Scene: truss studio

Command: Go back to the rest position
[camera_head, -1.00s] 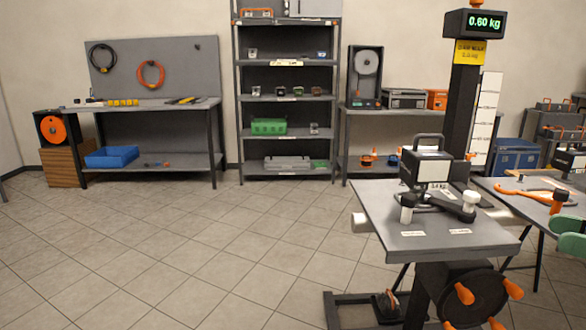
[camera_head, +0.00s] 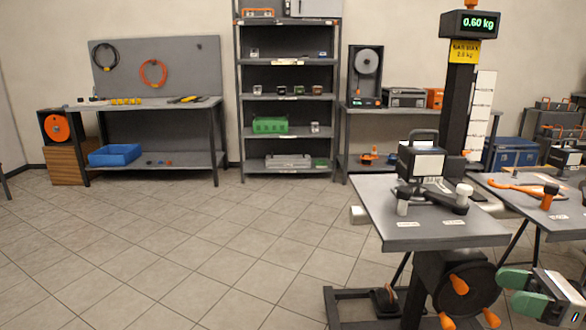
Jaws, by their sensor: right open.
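My right gripper (camera_head: 508,291) is in the lower right of the head view, with two green fingers pointing left. The fingers are apart and I see nothing between them. It is in front of and below the right part of the grey scale table (camera_head: 440,236), near the dark wheel with orange knobs (camera_head: 462,288). My left gripper is not in view.
The scale table carries a dark block with a handle (camera_head: 421,160); its post display (camera_head: 481,23) reads 0.60 kg. A second table (camera_head: 560,226) with an orange tool stands at right. A shelf (camera_head: 288,96) and workbench (camera_head: 150,106) line the back wall. The tiled floor left is clear.

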